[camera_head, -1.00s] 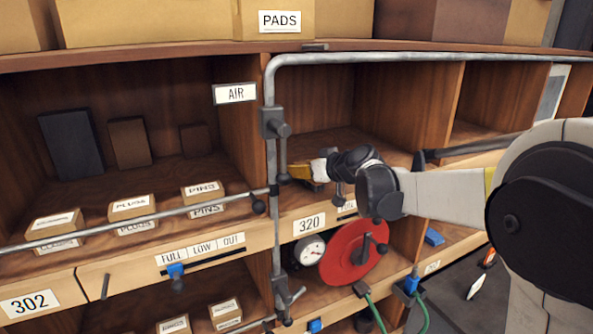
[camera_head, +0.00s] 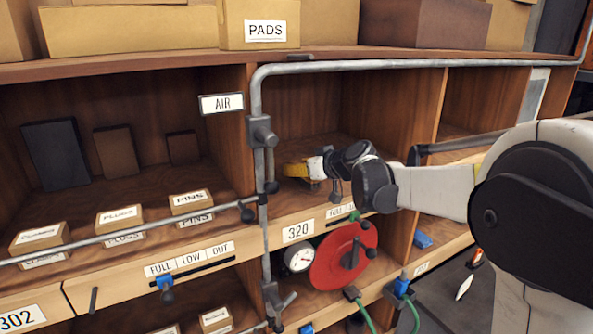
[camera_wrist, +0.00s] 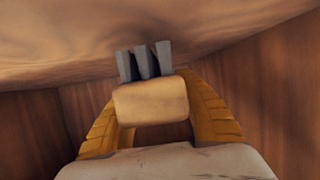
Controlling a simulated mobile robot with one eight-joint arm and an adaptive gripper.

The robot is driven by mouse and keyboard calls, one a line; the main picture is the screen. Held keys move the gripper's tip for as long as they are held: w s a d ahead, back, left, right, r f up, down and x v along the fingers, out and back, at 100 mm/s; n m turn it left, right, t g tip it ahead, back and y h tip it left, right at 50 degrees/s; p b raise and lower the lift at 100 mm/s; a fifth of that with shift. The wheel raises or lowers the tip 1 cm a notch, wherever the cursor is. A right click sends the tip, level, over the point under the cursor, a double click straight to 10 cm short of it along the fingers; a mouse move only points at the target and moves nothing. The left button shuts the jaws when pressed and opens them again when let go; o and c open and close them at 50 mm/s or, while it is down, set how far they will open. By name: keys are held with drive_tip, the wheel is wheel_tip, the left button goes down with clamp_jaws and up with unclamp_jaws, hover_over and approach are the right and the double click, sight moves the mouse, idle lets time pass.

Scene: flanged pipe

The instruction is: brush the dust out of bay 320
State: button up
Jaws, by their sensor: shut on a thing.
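My gripper (camera_head: 297,169), with yellow fingers, reaches into bay 320, the opening above the 320 label (camera_head: 298,231). In the wrist view my gripper (camera_wrist: 152,105) is shut on a brush with a tan block handle (camera_wrist: 151,101) and grey bristle tufts (camera_wrist: 146,60). The bristles point at a brown, blotchy wooden surface (camera_wrist: 60,45) of the bay. I cannot tell whether they touch it, or whether the pale patches are dust. In the head view the brush is too small to make out.
A grey pipe (camera_head: 350,65) runs across the bay top and down its left side, with a valve clamp (camera_head: 262,131). A red disc (camera_head: 343,256) and a gauge (camera_head: 299,258) sit below. Labelled boxes (camera_head: 120,219) stand in the left bay. Wooden walls flank my gripper.

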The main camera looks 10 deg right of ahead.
drive_tip(key=shift+s+r, duration=0.1)
drive_tip(key=shift+r, duration=0.4)
drive_tip(key=s+d+p, duration=0.1)
drive_tip(key=s+d, duration=0.2)
drive_tip(key=s, duration=0.6)
drive_tip(key=s+d+p, duration=0.1)
drive_tip(key=s+d, duration=0.2)
drive_tip(key=s, duration=0.7)
drive_tip(key=shift+d+f, duration=0.1)
drive_tip(key=shift+f, duration=0.05)
